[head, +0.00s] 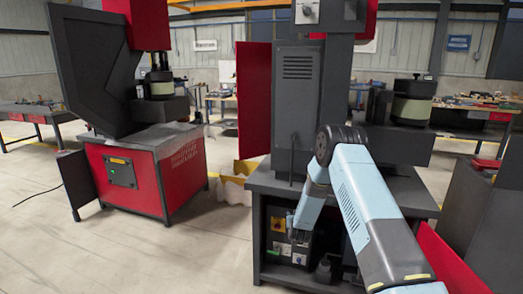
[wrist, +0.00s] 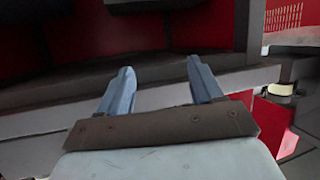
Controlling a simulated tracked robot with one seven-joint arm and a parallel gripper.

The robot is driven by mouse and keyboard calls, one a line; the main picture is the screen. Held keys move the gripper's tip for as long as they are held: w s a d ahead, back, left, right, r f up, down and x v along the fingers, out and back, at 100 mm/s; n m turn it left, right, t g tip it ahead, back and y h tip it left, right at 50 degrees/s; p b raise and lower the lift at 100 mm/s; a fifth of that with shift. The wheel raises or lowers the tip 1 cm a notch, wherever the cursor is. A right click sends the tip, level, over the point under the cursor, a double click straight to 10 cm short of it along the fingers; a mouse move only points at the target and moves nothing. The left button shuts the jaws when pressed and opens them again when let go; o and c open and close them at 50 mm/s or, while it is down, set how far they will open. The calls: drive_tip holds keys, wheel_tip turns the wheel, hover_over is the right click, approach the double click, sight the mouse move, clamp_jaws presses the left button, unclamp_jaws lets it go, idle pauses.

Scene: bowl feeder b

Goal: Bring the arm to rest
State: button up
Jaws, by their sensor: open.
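My arm (head: 365,195) is light blue and grey. In the head view it rises from the bottom right to a dark joint and then bends down. My gripper (head: 297,232) hangs in front of the dark machine base (head: 335,190), near a panel with switches. In the wrist view my gripper (wrist: 160,66) has its two blue fingers wide apart, with nothing between them. A grey ledge (wrist: 60,118) lies across the view beyond the fingers. I cannot tell whether the fingers touch it.
A dark machine column (head: 297,105) stands behind my arm. A red panel (head: 448,262) stands at the lower right. A red and black machine (head: 130,170) stands at the left. Open floor (head: 90,245) lies at the lower left, with a cable on it.

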drive_tip(key=s+r+g+y, duration=0.1)
drive_tip(key=s+r, duration=0.1)
drive_tip(key=r, duration=0.9)
drive_tip(key=s+r+g, duration=0.1)
drive_tip(key=s+r, duration=0.2)
drive_tip(key=r, duration=0.9)
drive_tip(key=s+d+r+n+g, duration=0.1)
drive_tip(key=s+d+r+g, duration=0.1)
drive_tip(key=s+r, duration=1.15)
drive_tip(key=s+d+r+g, duration=0.1)
drive_tip(key=s+r, duration=0.3)
drive_tip(key=s, duration=0.5)
drive_tip(key=s+d+r+g, duration=0.1)
drive_tip(key=s+d+r, duration=0.1)
drive_tip(key=s+r, duration=0.45)
drive_tip(key=s+d+f+g, duration=0.1)
drive_tip(key=s+d+g, duration=0.1)
drive_tip(key=s, duration=2.2)
drive_tip(key=shift+s+d+f+m+g, duration=0.15)
drive_tip(key=shift+s+f+m+g, duration=0.15)
drive_tip(key=shift+m, duration=0.1)
